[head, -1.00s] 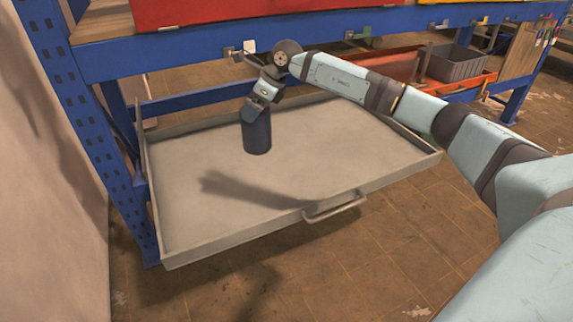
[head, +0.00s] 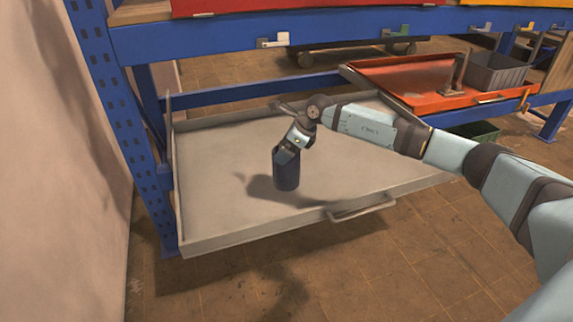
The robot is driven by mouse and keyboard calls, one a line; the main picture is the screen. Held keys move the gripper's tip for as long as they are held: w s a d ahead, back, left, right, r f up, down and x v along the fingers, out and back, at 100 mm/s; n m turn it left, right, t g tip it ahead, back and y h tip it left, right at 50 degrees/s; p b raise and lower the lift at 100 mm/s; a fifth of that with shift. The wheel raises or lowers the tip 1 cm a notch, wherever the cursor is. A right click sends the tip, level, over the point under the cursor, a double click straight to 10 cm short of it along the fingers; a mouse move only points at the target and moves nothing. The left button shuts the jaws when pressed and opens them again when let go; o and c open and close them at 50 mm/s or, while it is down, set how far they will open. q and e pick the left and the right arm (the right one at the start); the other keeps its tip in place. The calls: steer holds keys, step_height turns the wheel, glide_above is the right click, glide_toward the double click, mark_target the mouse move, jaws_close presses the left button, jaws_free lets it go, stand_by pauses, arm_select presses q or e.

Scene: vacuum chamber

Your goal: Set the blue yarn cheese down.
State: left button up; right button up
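The blue yarn cheese (head: 286,172) is a dark blue upright cylinder in the head view, over the left-middle part of the grey pull-out tray (head: 220,210). My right gripper (head: 289,152) comes down on it from above and is shut on its top end. The fingertips are small and partly merge with the dark cylinder. The cheese's shadow lies on the tray close to its base; I cannot tell whether the base touches the tray. My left gripper is not in view.
The tray has a raised rim and a front handle (head: 362,207); its floor is otherwise bare. Blue rack beams (head: 270,40) run above and behind it. To the right are an orange tray (head: 415,88), a grey bin (head: 495,72) and a green bin (head: 474,131).

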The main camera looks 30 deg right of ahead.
mark_target(286, 178)
arm_select(q)
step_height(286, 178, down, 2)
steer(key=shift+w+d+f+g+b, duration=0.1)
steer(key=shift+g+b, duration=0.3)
steer(key=shift+b, duration=0.25)
arm_select(e)
step_height(286, 178, down, 5)
steer(key=shift+f, duration=0.1)
steer(key=shift+f, duration=0.15)
steer(key=o, duration=1.1)
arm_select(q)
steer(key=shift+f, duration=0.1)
